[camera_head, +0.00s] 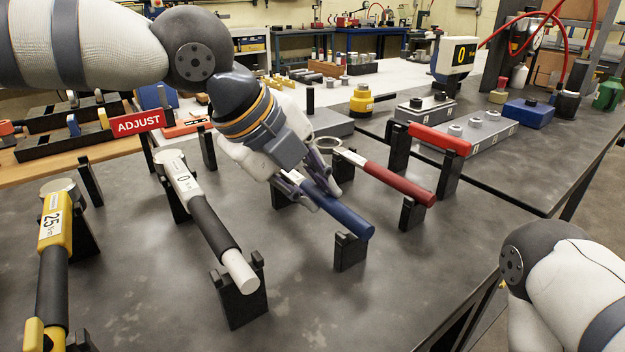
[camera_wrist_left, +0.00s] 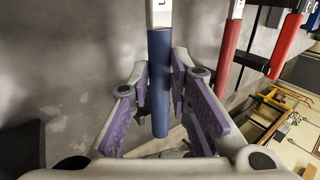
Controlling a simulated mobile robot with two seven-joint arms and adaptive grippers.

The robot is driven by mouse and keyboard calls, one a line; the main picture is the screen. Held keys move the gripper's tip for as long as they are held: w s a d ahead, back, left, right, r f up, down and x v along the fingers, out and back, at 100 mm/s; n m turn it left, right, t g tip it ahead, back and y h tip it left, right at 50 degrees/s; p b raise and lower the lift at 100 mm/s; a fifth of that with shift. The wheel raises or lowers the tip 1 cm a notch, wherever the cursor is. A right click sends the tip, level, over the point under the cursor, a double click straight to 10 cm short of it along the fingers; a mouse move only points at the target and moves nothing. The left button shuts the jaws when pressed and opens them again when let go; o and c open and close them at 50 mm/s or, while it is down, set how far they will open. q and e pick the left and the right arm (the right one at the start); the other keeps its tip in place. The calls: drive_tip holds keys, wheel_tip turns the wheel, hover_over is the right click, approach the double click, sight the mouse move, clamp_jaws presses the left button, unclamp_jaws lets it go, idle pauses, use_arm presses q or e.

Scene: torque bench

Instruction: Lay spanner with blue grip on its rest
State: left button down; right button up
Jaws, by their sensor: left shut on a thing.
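The spanner with the blue grip (camera_head: 342,215) is in my left gripper (camera_head: 305,192), whose fingers close around the grip. The wrist view shows the blue grip (camera_wrist_left: 159,85) between the purple finger pads, with the spanner's pale shaft (camera_wrist_left: 158,12) beyond. In the head view, the free end of the grip is over the black front post of its rest (camera_head: 350,254); I cannot tell if they touch. The rear post (camera_head: 281,196) is partly behind the gripper, which also hides the spanner's head end. My right gripper is out of view.
A red-grip spanner (camera_head: 400,185) lies on a rest to the right, a black-grip one (camera_head: 212,225) to the left. A yellow tool (camera_head: 54,230) is at far left. A red bar (camera_head: 440,139) spans two posts.

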use_arm(q)
drive_tip(key=shift+f, duration=0.25)
drive_tip(key=c, duration=1.4)
unclamp_jaws()
